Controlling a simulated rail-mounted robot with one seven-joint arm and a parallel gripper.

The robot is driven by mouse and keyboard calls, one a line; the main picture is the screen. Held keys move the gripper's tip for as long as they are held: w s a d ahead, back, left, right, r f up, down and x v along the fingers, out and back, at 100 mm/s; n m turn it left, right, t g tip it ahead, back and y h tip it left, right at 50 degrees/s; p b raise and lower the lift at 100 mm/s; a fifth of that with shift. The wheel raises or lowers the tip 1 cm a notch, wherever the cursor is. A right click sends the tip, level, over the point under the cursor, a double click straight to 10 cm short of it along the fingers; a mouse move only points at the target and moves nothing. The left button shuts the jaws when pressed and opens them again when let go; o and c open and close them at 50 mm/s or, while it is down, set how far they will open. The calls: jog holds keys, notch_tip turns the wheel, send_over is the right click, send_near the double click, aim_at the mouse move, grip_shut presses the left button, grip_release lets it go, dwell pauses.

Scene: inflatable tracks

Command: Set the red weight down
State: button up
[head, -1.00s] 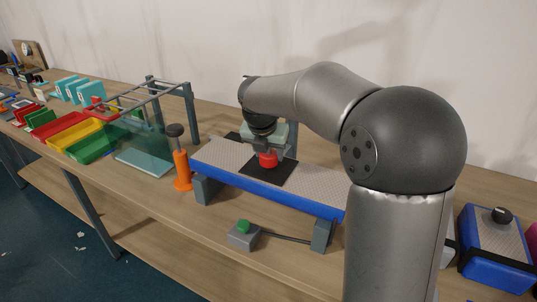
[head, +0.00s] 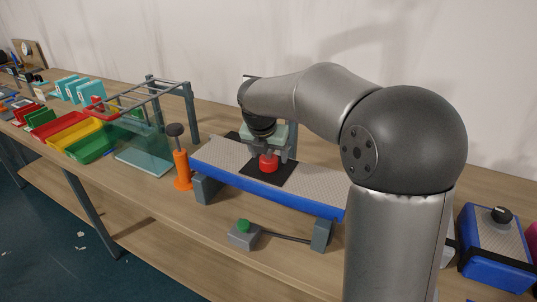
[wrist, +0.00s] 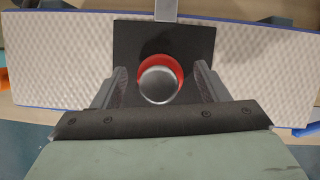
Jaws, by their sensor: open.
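The red weight (head: 268,163) stands on the black pad (head: 286,172), which lies across the blue-edged, textured grey track (head: 318,193). In the wrist view the weight (wrist: 160,80) shows a silver round top with a red body around it, resting on the black pad (wrist: 130,40). My gripper (wrist: 160,85) is open, with one finger on each side of the weight and a visible gap at each side. In the head view my gripper (head: 266,152) is just above and around the weight's top.
An orange pump (head: 181,168) with a dark knob stands left of the track. A grey box with a green button (head: 243,228) sits in front. A glass-sided frame (head: 190,105) and coloured trays (head: 75,132) are further left. A blue unit (head: 497,268) is at right.

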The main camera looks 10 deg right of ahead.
jog(key=v, duration=1.1)
jog(key=s+f+m+g+y, duration=0.1)
jog(key=s+f+m, duration=0.8)
jog(key=s+m, duration=0.5)
jog(key=s+f+m+g+y, duration=0.1)
jog(key=s+f+m+g, duration=0.1)
jog(key=s+f+m, duration=0.7)
jog(key=s+d+m, duration=0.1)
jog(key=s+m, duration=0.4)
jog(key=m, duration=0.1)
jog(key=shift+s+f, duration=0.25)
jog(key=shift+s, duration=0.05)
